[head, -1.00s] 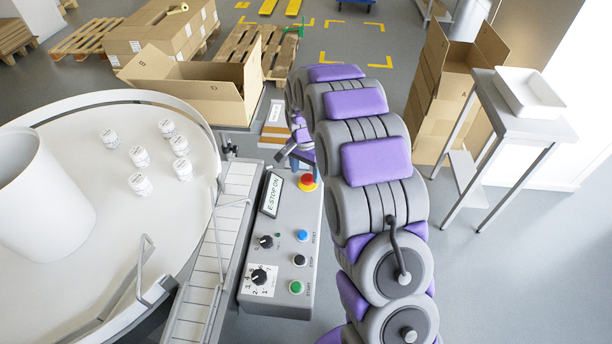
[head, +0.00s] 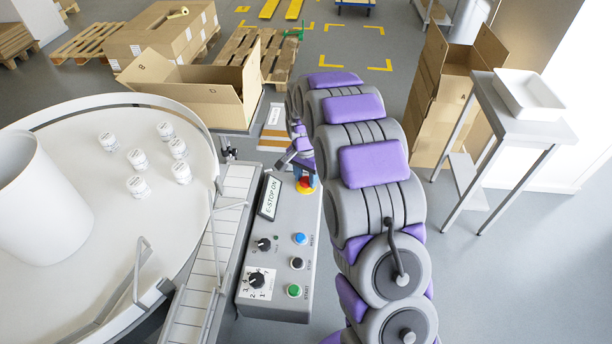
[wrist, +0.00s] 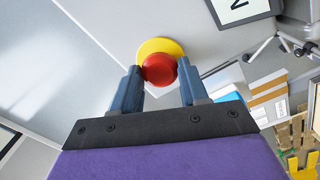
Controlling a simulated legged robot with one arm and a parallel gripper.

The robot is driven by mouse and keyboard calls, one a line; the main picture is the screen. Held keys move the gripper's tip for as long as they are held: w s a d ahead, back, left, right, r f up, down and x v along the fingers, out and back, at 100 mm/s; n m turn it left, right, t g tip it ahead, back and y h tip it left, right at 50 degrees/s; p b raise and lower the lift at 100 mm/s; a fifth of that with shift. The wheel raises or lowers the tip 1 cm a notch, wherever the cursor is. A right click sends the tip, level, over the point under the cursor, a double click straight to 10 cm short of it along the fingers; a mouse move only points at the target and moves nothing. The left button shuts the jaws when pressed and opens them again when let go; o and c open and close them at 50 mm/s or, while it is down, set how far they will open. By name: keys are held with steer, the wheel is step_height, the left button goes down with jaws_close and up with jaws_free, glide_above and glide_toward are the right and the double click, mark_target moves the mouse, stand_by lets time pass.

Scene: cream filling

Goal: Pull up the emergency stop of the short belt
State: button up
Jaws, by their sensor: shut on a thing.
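The red emergency stop button (head: 305,184) with its yellow collar sits at the far end of the grey control box (head: 282,233). A small display (head: 270,197) beside it reads "E-STOP ON". My gripper (head: 304,174) is at the button, partly hidden by my arm in the head view. In the wrist view, the two blue-grey fingers of my gripper (wrist: 158,85) stand on either side of the red button (wrist: 159,69), shut on it. The yellow collar (wrist: 158,46) shows behind the red cap.
The short belt (head: 218,231) runs along the left of the control box, beside a round table (head: 82,205) with several small white jars. Blue, black and green buttons and two knobs lie nearer on the box. An open carton (head: 205,90) stands behind.

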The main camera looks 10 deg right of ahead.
mark_target(304, 178)
jaws_close()
steer(key=shift+w+r+p, duration=0.1)
steer(key=shift+r+p, duration=0.85)
steer(key=shift+r, duration=0.2)
steer(key=shift+w, duration=0.1)
steer(key=o, duration=0.8)
jaws_free()
steer(key=shift+f, duration=0.1)
steer(key=shift+o, duration=0.2)
step_height(304, 178, up, 17)
steer(key=p, duration=0.3)
steer(key=shift+a, duration=0.2)
